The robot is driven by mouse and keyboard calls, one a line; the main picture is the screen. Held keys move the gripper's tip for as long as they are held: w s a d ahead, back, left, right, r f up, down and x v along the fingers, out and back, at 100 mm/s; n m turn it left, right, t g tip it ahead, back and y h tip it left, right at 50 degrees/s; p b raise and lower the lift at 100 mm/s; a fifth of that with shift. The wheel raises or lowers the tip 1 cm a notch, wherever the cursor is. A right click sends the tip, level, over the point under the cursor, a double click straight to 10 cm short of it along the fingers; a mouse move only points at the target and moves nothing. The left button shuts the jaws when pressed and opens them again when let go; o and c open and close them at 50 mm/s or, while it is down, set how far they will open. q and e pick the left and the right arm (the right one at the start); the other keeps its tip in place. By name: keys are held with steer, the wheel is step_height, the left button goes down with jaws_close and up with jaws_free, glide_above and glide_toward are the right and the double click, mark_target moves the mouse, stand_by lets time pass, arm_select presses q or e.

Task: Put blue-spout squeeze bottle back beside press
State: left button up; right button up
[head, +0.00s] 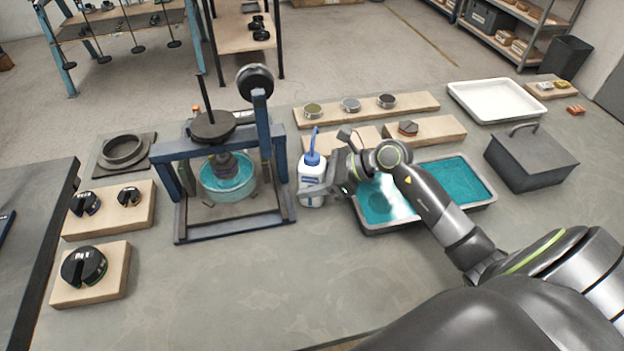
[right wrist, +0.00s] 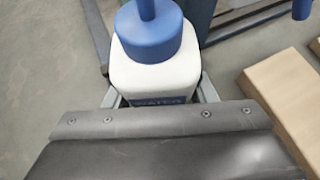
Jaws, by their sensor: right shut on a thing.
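The squeeze bottle (head: 312,180) is white with a blue cap and blue spout. It stands upright just right of the press (head: 222,170), a blue frame with a clear dish of teal liquid in it. My right gripper (head: 326,190) is shut on the bottle from the right. In the right wrist view the bottle (right wrist: 155,75) sits between the fingers, its label partly hidden by the gripper body. Whether its base touches the table I cannot tell. My left gripper is not in view.
A tray of teal liquid (head: 478,200) lies right of the bottle, under my right arm. Wooden boards with small tins (head: 351,105) lie behind. A dark lidded box (head: 530,158) and a white tray (head: 498,100) are at right. Slotted weights (head: 84,266) sit on boards at left. The front table is clear.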

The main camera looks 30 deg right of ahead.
steer(key=o, duration=0.8)
steer(key=shift+c, duration=0.2)
steer(key=shift+r+p, duration=0.2)
steer(key=shift+p, duration=0.1)
steer(key=shift+s+d, duration=0.2)
steer(key=shift+d, duration=0.15)
steer(key=b+v, duration=0.2)
steer(key=v, duration=0.9)
steer(key=shift+r, duration=0.15)
steer(key=shift+s, duration=0.1)
